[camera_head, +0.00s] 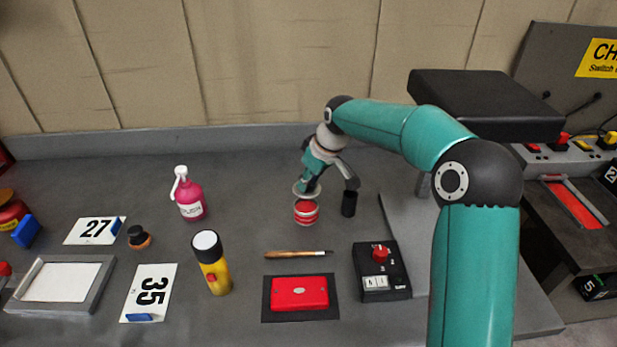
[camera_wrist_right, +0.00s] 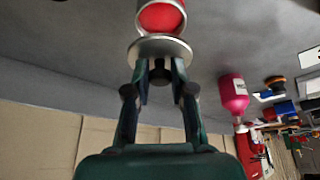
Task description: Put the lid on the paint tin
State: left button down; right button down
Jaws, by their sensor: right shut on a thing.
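The paint tin (camera_head: 306,215) is a small red can with pale bands, upright on the grey bench in the middle of the head view. In the right wrist view the lid (camera_wrist_right: 160,47) lies between my fingers (camera_wrist_right: 160,72) and the tin. The lid is at the tin's top; I cannot tell whether they touch. My left gripper is out of view.
A brush (camera_head: 298,254) lies in front, with a red box (camera_head: 300,293) and a switch box (camera_head: 381,272) nearer. A pink bottle (camera_head: 189,198) and yellow torch (camera_head: 212,265) stand left.

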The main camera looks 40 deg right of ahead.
aim_at(310, 190)
jog(key=shift+a+f+b, duration=0.15)
jog(key=shift+f+b, duration=1.45)
jog(key=shift+f, duration=0.9)
dwell(0.8)
jog(key=shift+c, duration=2.2)
grip_release()
jog(key=shift+w, duration=0.1)
jog(key=shift+r+p, duration=2.8)
jog(key=shift+r, duration=0.7)
